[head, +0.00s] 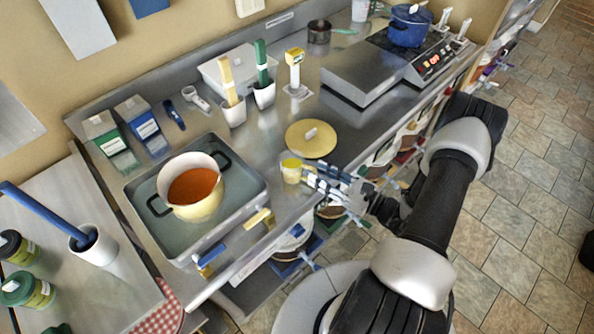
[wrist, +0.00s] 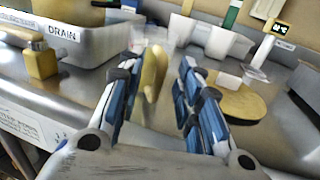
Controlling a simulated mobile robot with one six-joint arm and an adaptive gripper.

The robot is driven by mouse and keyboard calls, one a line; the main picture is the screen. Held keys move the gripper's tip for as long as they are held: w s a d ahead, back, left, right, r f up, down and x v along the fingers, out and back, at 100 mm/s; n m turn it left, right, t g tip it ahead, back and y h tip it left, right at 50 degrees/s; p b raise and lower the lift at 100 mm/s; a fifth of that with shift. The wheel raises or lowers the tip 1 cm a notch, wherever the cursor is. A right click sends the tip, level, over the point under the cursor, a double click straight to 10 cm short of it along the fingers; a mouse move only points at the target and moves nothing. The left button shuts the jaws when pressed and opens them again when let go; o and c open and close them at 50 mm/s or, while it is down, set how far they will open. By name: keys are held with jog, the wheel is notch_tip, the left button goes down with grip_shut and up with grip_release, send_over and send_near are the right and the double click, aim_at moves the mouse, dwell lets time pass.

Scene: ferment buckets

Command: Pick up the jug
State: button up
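What looks like the jug (head: 291,171) is a small pale vessel with yellow at its top, standing on the steel counter near its front edge. In the wrist view a yellow upright part, probably its handle (wrist: 153,72), lies between the fingers, with a blurred, see-through body behind it. My gripper (head: 310,178) reaches in from the right, its blue-padded fingertips close beside the jug. In the wrist view the gripper (wrist: 160,75) is open, with a finger on each side of the yellow part. Contact cannot be told.
A steel basin (head: 133,192) holding a pot (head: 204,207) of orange liquid stands left. A round yellow lid (head: 311,139) lies just behind the jug. White cups with brushes, a burner and a white marked cup (head: 361,10) stand farther back.

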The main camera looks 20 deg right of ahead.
aim_at(299, 171)
jog(key=x, duration=0.2)
jog(key=shift+w+a, duration=0.2)
jog(key=shift+w, duration=0.1)
jog(key=shift+c, duration=0.3)
grip_shut()
